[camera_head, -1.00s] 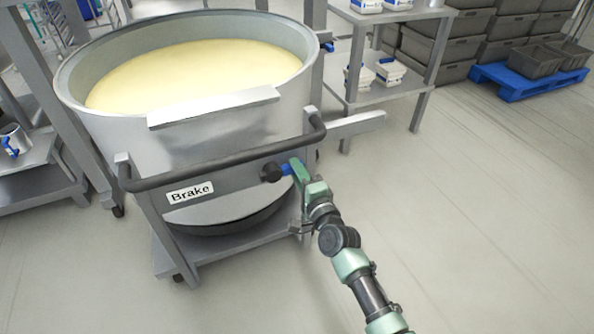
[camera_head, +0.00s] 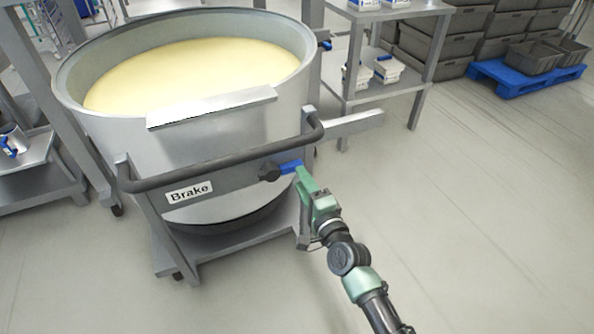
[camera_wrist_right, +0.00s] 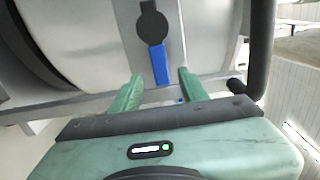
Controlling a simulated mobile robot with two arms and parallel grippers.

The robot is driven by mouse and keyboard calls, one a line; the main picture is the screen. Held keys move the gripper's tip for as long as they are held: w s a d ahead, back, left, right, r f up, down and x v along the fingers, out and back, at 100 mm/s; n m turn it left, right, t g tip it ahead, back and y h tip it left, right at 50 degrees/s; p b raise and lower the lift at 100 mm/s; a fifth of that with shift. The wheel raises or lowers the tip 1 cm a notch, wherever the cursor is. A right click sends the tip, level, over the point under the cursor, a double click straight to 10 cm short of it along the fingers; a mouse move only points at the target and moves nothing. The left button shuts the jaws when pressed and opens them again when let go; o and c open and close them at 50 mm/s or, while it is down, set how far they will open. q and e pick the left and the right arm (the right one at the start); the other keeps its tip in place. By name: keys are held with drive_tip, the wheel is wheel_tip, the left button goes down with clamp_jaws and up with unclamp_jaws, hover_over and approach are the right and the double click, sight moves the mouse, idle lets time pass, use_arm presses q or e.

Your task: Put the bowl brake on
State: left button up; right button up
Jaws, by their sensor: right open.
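A large steel bowl (camera_head: 120,138) full of pale yellow liquid stands on a wheeled frame with a dark push bar (camera_head: 225,163). A label on the frame reads "Brake" (camera_head: 190,191). To its right is the brake lever, with a dark round hub and a blue handle (camera_head: 290,167) pointing right. My right gripper (camera_head: 302,174) is open at the end of the blue handle. In the right wrist view the blue handle (camera_wrist_right: 160,66) lies ahead, between the lines of the two green fingers (camera_wrist_right: 158,88), whose tips are apart from it. My left gripper is out of view.
A steel shelf (camera_head: 385,92) with white tubs stands behind the bowl at the right. Grey crates and a blue pallet (camera_head: 525,82) are at the back right. A steel rack (camera_head: 40,180) stands close at the left. The floor at the right is clear.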

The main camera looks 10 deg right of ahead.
drive_tip(key=v, duration=0.2)
drive_tip(key=shift+s+d, duration=0.15)
drive_tip(key=shift+s, duration=0.25)
